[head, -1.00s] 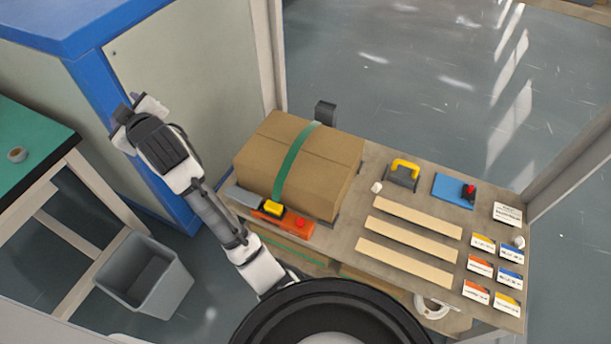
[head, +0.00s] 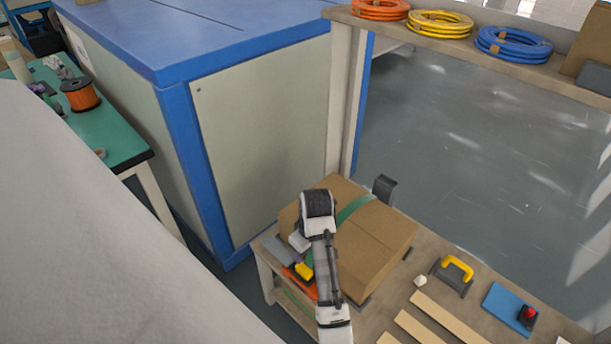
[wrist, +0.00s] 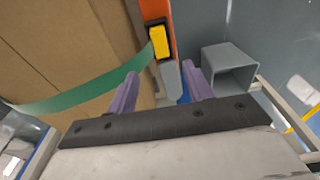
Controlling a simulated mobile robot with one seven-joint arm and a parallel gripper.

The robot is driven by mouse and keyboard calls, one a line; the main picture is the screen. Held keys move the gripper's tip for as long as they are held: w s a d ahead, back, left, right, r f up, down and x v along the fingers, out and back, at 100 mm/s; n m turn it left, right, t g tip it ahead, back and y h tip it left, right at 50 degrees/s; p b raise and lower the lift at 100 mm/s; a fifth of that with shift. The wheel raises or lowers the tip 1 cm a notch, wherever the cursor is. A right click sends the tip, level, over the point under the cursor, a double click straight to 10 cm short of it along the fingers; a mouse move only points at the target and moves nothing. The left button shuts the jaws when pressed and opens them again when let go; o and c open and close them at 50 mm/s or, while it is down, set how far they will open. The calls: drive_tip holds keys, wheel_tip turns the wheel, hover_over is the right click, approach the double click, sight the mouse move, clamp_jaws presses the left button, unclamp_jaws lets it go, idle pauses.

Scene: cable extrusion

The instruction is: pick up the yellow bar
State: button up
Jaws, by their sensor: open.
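A short yellow bar (head: 305,271) lies in a dark surround on an orange tool (head: 303,288) at the left end of the bench, beside the cardboard box. In the wrist view the yellow bar (wrist: 159,42) and the orange tool (wrist: 156,10) show just beyond my fingertips. A grey flat part of the tool (wrist: 168,78) shows between the fingers. In the head view my arm hides part of the tool and the box.
The cardboard box (head: 382,235) with a green strap (head: 353,208) stands close beside the tool. A dark block with a yellow handle (head: 457,266), a blue plate (head: 508,303) and wooden strips (head: 445,316) lie to the right.

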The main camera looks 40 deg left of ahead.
hover_over(304, 269)
drive_tip(key=f, duration=0.5)
drive_tip(key=shift+w+d+f, duration=0.1)
drive_tip(key=shift+d, duration=0.15)
drive_tip(key=shift+a+f+p, duration=0.2)
drive_tip(key=shift+f+p, duration=0.1)
drive_tip(key=shift+f, duration=2.35)
drive_tip(key=c, duration=1.1)
drive_tip(key=shift+r, duration=0.1)
